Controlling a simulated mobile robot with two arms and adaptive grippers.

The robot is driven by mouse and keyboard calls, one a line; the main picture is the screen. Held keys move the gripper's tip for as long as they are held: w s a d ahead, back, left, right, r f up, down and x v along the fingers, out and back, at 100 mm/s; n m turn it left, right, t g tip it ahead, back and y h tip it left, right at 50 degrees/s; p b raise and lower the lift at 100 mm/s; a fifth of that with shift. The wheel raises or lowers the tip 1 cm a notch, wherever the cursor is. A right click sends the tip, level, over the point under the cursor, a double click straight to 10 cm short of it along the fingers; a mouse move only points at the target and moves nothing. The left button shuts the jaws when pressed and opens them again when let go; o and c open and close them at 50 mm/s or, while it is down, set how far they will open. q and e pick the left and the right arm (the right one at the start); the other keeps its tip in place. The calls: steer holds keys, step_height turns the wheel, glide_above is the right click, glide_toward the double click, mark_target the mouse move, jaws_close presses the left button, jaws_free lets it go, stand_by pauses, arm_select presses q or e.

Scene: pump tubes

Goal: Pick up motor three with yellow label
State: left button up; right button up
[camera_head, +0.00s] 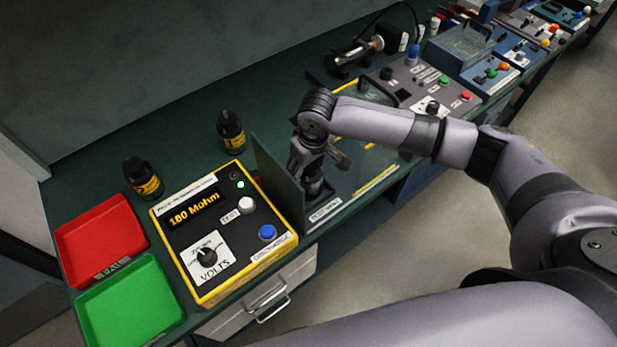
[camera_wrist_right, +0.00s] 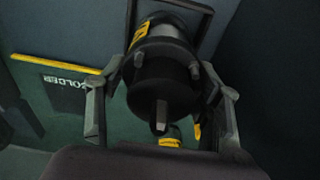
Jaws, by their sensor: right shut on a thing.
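In the right wrist view the gripper (camera_wrist_right: 162,108) has a finger on each side of the black motor (camera_wrist_right: 165,75). The motor has a pale shaft and yellow patches at its edge; any number is not readable. Two more black cylinders with yellow labels, one near the panel (camera_head: 231,133) and one farther left (camera_head: 143,179), stand on the bench. My left gripper is out of view.
The yellow-edged meter (camera_head: 222,236) reads 180 Mohm. A red tray (camera_head: 70,238) and a green tray (camera_head: 95,312) lie at the left. The dark panel (camera_head: 277,185) stands close to the gripper. Control boxes (camera_head: 425,80) line the bench at right.

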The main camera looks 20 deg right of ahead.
steer(key=c, duration=1.2)
steer(key=shift+w+r, duration=0.15)
steer(key=shift+w, duration=0.05)
jaws_close()
